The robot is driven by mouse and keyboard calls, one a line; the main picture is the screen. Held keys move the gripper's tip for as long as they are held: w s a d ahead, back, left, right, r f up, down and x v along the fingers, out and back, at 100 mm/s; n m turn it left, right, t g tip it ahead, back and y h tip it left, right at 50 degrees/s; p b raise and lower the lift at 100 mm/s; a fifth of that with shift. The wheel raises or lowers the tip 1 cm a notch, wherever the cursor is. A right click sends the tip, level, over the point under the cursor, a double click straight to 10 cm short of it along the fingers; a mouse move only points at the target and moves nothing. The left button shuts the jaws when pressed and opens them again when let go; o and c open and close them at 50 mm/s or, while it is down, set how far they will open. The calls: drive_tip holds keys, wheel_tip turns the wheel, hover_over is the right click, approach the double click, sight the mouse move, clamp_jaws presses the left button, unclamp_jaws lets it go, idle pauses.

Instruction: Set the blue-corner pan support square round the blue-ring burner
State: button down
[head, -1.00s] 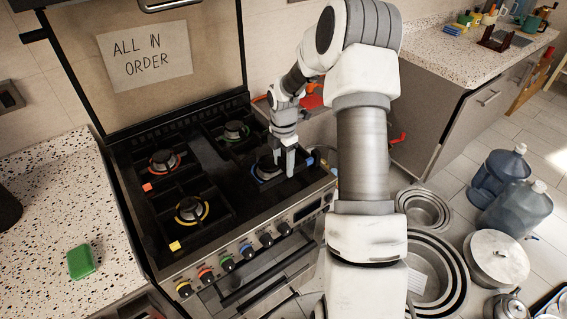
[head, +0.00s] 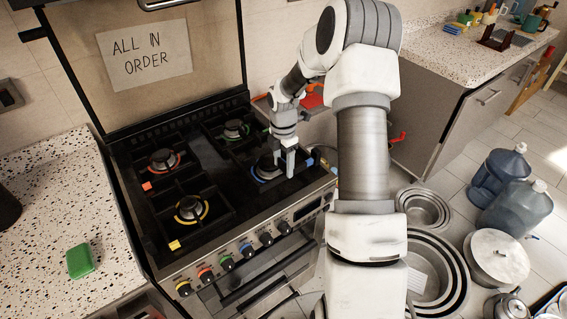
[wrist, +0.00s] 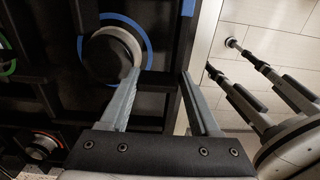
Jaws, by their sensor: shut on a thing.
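The blue-ring burner (wrist: 118,52) is in the left half of the wrist view, with its blue ring partly hidden by my left finger. In the head view its blue ring (head: 262,179) shows at the front right of the hob. The dark pan support (wrist: 176,62) has bars around and beside this burner; its blue corner mark (head: 309,162) is at the right. My gripper (wrist: 159,76) is shut on a dark bar of the support, just beside the burner. The dark bars blend with the hob, so I cannot tell whether the support is square or fully seated.
The red-ring (head: 163,161), yellow-ring (head: 191,209) and green-ring (head: 234,130) burners have dark supports around them. Control knobs (head: 246,249) line the stove's front. A counter with a green sponge (head: 80,260) is at left. Nested pots (head: 440,262) stand on the floor at right.

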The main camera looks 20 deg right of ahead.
drive_tip(key=shift+f+b, duration=0.5)
drive_tip(key=shift+f, duration=0.5)
drive_tip(key=shift+w+f, duration=0.1)
idle(0.8)
drive_tip(key=shift+f, duration=0.2)
drive_tip(key=shift+f, duration=0.1)
idle(1.3)
drive_tip(key=shift+c, duration=0.2)
unclamp_jaws()
idle(0.6)
wheel_tip(320, 180, up, 18)
drive_tip(key=shift+f, duration=0.25)
idle(1.0)
